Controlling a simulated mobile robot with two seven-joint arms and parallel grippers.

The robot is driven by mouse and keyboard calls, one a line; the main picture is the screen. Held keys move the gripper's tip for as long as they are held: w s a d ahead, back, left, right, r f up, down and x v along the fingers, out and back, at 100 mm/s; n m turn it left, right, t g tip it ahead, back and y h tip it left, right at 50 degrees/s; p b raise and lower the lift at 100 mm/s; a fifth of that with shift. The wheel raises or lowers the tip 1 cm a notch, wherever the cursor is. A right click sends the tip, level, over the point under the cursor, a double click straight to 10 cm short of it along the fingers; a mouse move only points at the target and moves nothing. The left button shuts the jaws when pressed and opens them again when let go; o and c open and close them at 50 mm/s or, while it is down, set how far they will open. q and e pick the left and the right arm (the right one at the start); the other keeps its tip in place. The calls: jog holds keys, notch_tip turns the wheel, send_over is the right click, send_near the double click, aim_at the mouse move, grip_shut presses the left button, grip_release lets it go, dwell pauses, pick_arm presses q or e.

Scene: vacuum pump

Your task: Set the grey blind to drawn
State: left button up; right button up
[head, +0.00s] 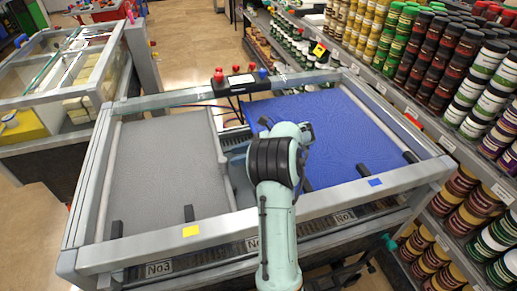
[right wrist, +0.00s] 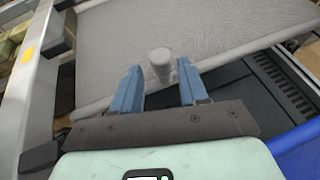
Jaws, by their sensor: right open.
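The grey blind (head: 160,165) is a flat sheet over the left part of the pump's frame (head: 200,95) in the head view. Its right edge bar (head: 220,160) lies near the middle. In the right wrist view the blind's grey surface (right wrist: 210,25) fills the top, and a short grey knob (right wrist: 160,62) stands at its edge. My right gripper (right wrist: 158,80) is open, with its blue fingers either side of the knob; I cannot tell whether they touch it. In the head view my arm partly hides the gripper. My left gripper is not in view.
A blue blind (head: 345,125) covers the right part of the frame. A dark gap with a ribbed part (right wrist: 285,85) lies beside the grey blind. A box with red and blue knobs (head: 240,82) sits at the back rail. Shelves of cans (head: 440,60) stand close on the right.

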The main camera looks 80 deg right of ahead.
jog(key=v, duration=0.9)
